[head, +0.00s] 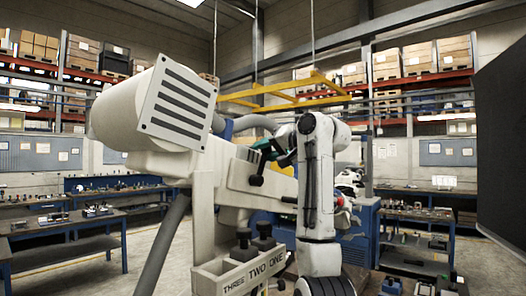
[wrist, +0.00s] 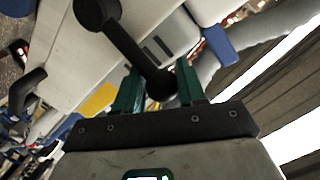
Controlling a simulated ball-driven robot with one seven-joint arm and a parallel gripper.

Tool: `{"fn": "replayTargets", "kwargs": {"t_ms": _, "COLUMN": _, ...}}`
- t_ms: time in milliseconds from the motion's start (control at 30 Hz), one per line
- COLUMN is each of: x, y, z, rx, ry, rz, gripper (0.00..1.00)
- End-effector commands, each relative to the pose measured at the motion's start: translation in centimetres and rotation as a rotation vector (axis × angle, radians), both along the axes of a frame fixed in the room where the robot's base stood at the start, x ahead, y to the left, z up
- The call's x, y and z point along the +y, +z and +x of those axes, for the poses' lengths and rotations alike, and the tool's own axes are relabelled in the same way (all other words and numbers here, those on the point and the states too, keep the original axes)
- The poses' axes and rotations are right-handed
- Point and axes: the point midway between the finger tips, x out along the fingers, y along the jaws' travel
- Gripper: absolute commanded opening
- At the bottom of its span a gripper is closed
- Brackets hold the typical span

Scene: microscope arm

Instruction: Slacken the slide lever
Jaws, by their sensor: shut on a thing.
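The slide lever (wrist: 130,45) is a black bar with a round hub at its upper left end and a rounded knob at its lower right end. It sits on the pale body of the microscope arm (head: 205,195). My gripper (wrist: 158,70) has green fingers on both sides of the knob and is shut on that end of the lever. In the head view my gripper (head: 264,152) is at the side of the microscope arm, with black lever parts (head: 257,180) just below it. The grip itself is small and partly hidden there.
A holder (head: 250,268) marked THREE, TWO, ONE carries black knobs below the lever. A bulky cylindrical head with a slotted plate (head: 178,105) stands at the left. Workbenches (head: 60,235) line the room. A dark panel (head: 505,150) fills the right edge.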

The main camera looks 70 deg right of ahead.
Motion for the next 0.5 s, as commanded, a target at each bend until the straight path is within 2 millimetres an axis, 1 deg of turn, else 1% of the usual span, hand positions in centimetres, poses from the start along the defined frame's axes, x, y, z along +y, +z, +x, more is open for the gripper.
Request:
{"fn": "replayTargets", "kwargs": {"t_ms": 33, "x": -0.10, "y": -0.37, "z": 0.07, "rx": 0.002, "ry": 0.002, "rz": 0.021, "gripper": 0.00}}
{"fn": "replayTargets", "kwargs": {"t_ms": 500, "x": -0.38, "y": -0.51, "z": 0.00, "rx": -0.003, "ry": 0.002, "rz": 0.054, "gripper": 0.00}}
